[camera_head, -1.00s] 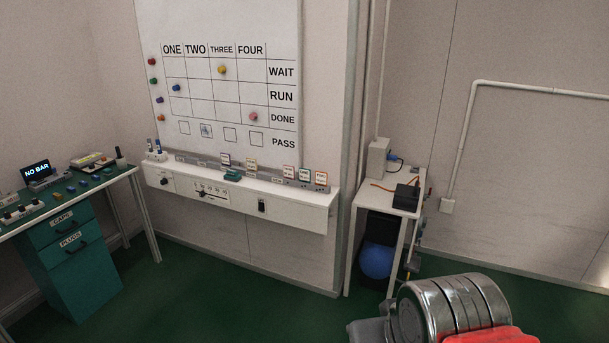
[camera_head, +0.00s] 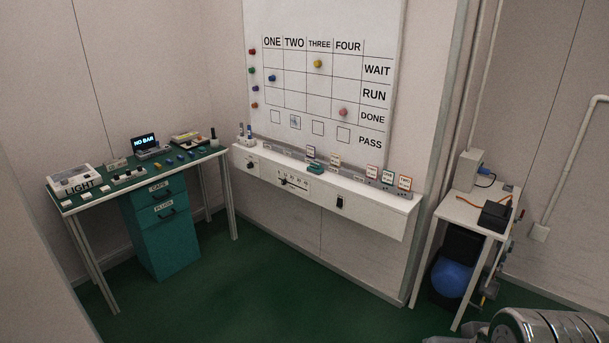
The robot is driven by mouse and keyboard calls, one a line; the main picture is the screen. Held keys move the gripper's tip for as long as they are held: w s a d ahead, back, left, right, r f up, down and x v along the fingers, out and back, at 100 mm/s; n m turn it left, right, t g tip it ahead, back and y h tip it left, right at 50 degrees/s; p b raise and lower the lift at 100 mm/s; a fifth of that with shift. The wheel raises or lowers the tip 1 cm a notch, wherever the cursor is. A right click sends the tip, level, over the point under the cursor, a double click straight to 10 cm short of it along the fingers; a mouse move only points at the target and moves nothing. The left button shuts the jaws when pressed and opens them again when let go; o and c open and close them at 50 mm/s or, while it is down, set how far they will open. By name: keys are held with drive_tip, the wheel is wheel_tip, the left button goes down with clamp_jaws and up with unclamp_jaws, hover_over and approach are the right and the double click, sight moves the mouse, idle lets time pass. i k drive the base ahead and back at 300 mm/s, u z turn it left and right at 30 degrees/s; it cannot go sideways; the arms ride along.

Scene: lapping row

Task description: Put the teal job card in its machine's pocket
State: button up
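I cannot pick out a teal job card for certain. The whiteboard (camera_head: 330,30) has columns ONE to FOUR, rows WAIT, RUN, DONE and PASS, and coloured magnets. No machine pocket can be made out. My gripper is not in view; a metal part of my arm shows at bottom right.
A green-topped bench (camera_head: 75,202) with small parts, a LIGHT box (camera_head: 75,178) and a NO BAR display (camera_head: 145,142) stands at left over a teal drawer cabinet (camera_head: 165,245). A white stand (camera_head: 458,212) with a blue ball (camera_head: 451,279) under it is at right. The green floor (camera_head: 250,300) between is clear.

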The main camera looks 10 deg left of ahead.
sight(386, 208)
drive_tip(key=u, duration=0.55)
drive_tip(key=i, duration=3.05)
drive_tip(key=z, duration=0.45)
